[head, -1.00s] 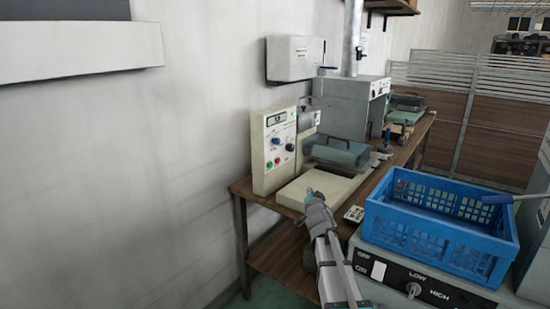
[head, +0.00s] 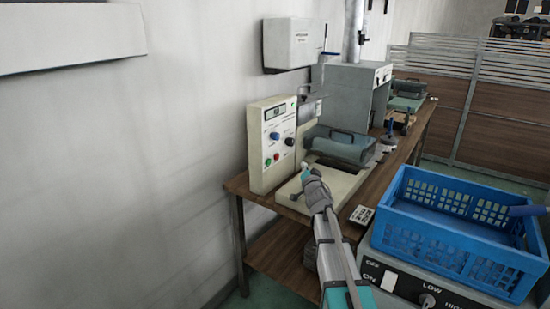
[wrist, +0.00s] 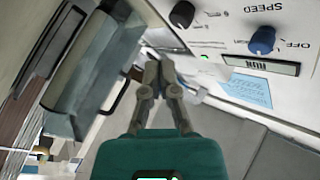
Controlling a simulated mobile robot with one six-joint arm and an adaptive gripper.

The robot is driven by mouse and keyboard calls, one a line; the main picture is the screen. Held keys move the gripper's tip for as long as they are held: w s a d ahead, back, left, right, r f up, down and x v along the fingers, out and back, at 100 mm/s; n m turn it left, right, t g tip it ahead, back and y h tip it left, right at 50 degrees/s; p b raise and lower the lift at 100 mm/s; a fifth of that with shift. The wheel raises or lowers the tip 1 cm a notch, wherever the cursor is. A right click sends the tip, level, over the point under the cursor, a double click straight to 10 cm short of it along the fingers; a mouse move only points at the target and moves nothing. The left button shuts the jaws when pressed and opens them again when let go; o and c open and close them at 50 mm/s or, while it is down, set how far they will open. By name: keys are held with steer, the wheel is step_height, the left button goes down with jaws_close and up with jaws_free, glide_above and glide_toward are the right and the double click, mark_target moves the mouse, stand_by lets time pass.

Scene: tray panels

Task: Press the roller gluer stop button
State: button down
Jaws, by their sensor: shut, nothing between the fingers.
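A beige control panel (head: 258,158) stands upright on the wooden bench in the head view. Button labels are too small to read. My gripper (head: 304,170) is just right of the panel, apart from the red button, over the beige machine base. In the wrist view my gripper (wrist: 160,66) is shut and empty. The panel appears upside down there, with the blue knob (wrist: 262,40) and a display; the red button is not visible.
A grey-green lidded unit with a handle (head: 340,145) sits beside the panel, close to my fingers; it also shows in the wrist view (wrist: 85,75). A blue crate (head: 440,250) stands on a grey machine at right. The white wall is left.

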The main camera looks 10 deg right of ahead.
steer(key=shift+w+a, duration=0.1)
steer(key=shift+a, duration=0.15)
steer(key=w+a, duration=0.6)
stand_by(0.7)
steer(key=shift+w+a, duration=0.65)
stand_by(2.7)
steer(key=shift+s+d, duration=0.1)
stand_by(0.3)
steer(key=shift+s+d, duration=0.5)
steer(key=shift+s, duration=0.05)
stand_by(0.3)
steer(key=shift+s+d, duration=1.8)
